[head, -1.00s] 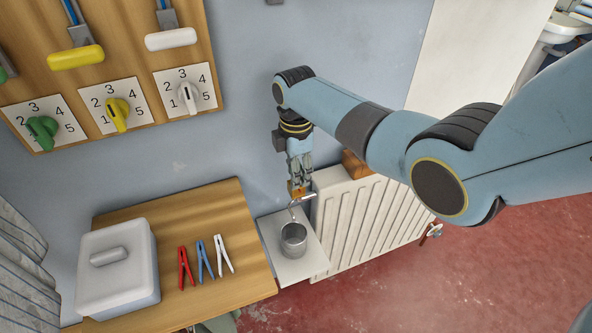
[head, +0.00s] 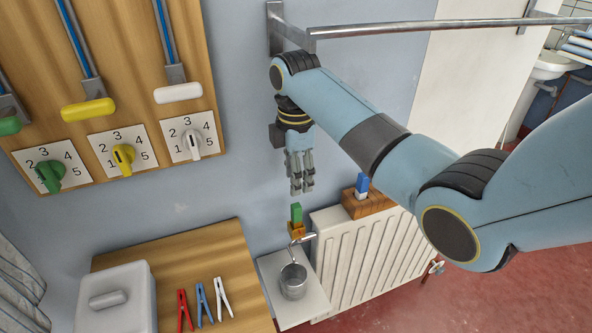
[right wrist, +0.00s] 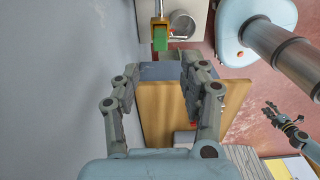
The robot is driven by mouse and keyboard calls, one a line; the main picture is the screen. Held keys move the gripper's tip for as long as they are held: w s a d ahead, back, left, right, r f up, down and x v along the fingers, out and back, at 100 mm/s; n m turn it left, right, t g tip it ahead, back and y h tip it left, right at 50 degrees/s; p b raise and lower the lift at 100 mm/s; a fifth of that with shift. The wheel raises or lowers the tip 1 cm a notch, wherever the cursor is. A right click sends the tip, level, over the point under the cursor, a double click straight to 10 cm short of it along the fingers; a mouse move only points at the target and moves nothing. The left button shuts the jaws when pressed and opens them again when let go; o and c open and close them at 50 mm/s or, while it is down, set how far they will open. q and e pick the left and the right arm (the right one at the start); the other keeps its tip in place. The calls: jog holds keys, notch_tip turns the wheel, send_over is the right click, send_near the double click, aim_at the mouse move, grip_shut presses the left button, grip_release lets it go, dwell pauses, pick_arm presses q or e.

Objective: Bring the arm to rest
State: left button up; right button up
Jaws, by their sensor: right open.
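My right gripper (head: 301,190) hangs fingers-down in front of the blue-grey wall and is open and empty. In the right wrist view its two fingers (right wrist: 160,80) are spread apart. Below its tips, with a gap, a green block (head: 296,213) stands on an orange piece at the metal tap (head: 303,239). The green block also shows beyond the fingers in the right wrist view (right wrist: 160,38). A small gripper at the right of that view, apparently my left one (right wrist: 270,107), is too small to read.
A metal cup (head: 293,282) sits on a white shelf below the tap. A radiator (head: 370,255) and a wooden block with a blue-and-white piece (head: 362,188) are to the right. A metal rail (head: 420,28) runs above my arm. Clothespins (head: 202,302) lie on the wooden table.

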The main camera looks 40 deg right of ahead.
jog(key=shift+r, duration=0.4)
jog(key=s+f+m+b, duration=1.3)
jog(key=s+f+m, duration=0.2)
jog(key=s+f, duration=3.1)
notch_tip(320, 180, down, 5)
jog(key=shift+s+d+r+t+h, duration=0.1)
jog(key=shift+s+d+t+h, duration=0.05)
jog(key=shift+s+t+h, duration=0.25)
jog(key=shift+c, duration=0.3)
jog(key=shift+s, duration=0.1)
jog(key=shift+c, duration=0.3)
